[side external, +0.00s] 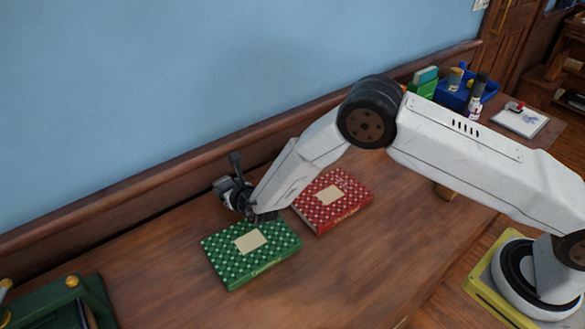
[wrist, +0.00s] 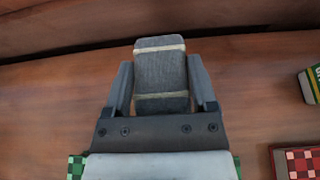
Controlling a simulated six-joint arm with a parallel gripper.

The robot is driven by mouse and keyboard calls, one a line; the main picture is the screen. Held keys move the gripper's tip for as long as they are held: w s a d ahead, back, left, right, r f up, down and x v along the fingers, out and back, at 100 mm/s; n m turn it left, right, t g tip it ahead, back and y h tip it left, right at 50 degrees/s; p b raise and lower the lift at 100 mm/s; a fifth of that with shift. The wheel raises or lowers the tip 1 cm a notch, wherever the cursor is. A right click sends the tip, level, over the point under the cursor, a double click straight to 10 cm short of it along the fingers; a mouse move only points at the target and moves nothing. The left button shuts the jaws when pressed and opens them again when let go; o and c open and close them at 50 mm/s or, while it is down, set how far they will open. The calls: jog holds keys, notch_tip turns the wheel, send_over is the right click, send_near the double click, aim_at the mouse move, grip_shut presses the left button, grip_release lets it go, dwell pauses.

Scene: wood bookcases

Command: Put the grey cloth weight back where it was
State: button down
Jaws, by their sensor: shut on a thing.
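The grey cloth weight (wrist: 160,68) is a padded grey block with pale bands across it. It sits between both fingers of my gripper (wrist: 160,80) in the wrist view, and the gripper is shut on it. In the side view my gripper (side external: 236,190) is near the back of the desk, just behind the green patterned book (side external: 270,262). Little of the weight can be made out there, and whether it touches the desk is unclear.
A red patterned book (side external: 352,205) lies right of the green one. A blue tray (side external: 455,98) of supplies and a white pad (side external: 515,122) stand at the far right. A green object with gold knobs (side external: 62,295) is at bottom left. The desk's left middle (side external: 165,260) is clear.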

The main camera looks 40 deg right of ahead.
jog(key=shift+w+f, duration=0.15)
jog(key=shift+f, duration=1.35)
jog(key=shift+f, duration=0.15)
grip_release()
jog(key=shift+f, duration=0.15)
jog(key=shift+r, duration=0.25)
jog(key=shift+v, duration=6.05)
